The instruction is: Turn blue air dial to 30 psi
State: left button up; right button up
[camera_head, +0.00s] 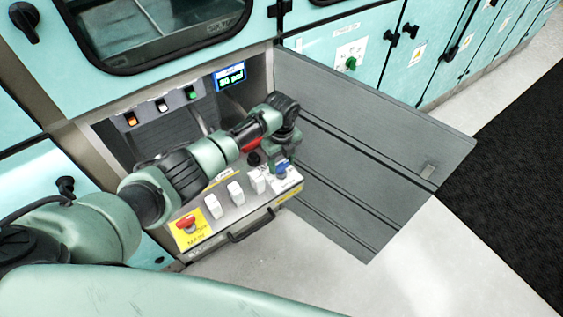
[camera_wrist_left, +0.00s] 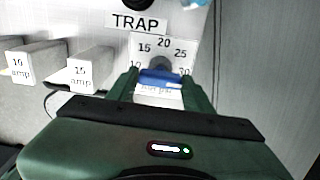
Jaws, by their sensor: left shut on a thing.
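The blue air dial (camera_wrist_left: 160,78) sits on a white plate marked with numbers (camera_wrist_left: 150,48), of which 15, 20 and 25 read clearly. It also shows in the head view (camera_head: 283,171), at the right end of the sloped control panel (camera_head: 235,208). My left gripper (camera_wrist_left: 160,88) is shut on the dial, one finger on each side. In the head view my left gripper (camera_head: 281,160) points down onto it. The dial's pointer cannot be made out. A blue-framed display (camera_head: 230,76) above shows a psi value, its digits blurred. My right gripper is not in view.
White switches (camera_head: 236,193) labelled in amps and a red button (camera_head: 186,223) on yellow stand left of the dial. A handle (camera_head: 251,226) runs along the panel's front. An open grey door (camera_head: 370,130) lies to the right, with bare floor beyond.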

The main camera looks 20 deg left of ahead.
aim_at(282, 164)
pick_arm(q)
jog(key=o, duration=1.4)
notch_tip(282, 164, up, 8)
jog(key=shift+f, duration=0.1)
